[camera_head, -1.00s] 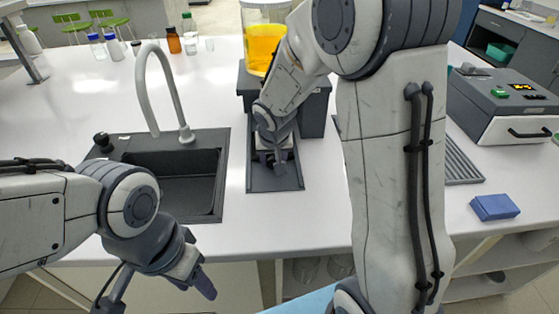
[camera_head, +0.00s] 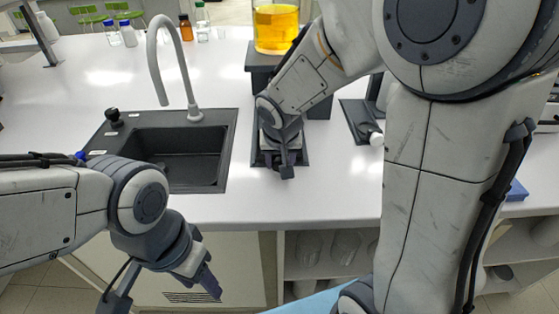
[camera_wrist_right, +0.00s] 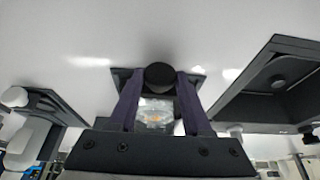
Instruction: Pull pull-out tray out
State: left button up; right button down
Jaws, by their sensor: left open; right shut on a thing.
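The pull-out tray (camera_head: 266,142) lies low on the counter, in a dark base plate (camera_head: 257,154) before the dark stand. My right wrist hides most of it. My right gripper (camera_head: 287,172) points down over the front end of the plate, its tips reaching past the front edge. In the right wrist view the right gripper (camera_wrist_right: 160,88) is shut on a dark round knob (camera_wrist_right: 160,75), apparently the tray's handle. My left gripper (camera_head: 162,293) is open and empty, low in front of the counter, left of the tray.
A beaker of yellow liquid (camera_head: 276,27) stands on the dark stand (camera_head: 320,108) behind the tray. A black sink (camera_head: 195,150) with a grey tap (camera_head: 158,65) is to the left. The counter front (camera_head: 330,205) is clear. Several bottles stand at the back left.

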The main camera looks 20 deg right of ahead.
jog(key=shift+c, duration=1.8)
grip_release()
pick_arm(q)
jog(key=shift+d+r+p, duration=0.1)
jog(key=shift+r+p, duration=0.45)
pick_arm(e)
jog(key=v, duration=1)
jog(key=shift+r, duration=0.2)
jog(key=shift+s+a, duration=0.1)
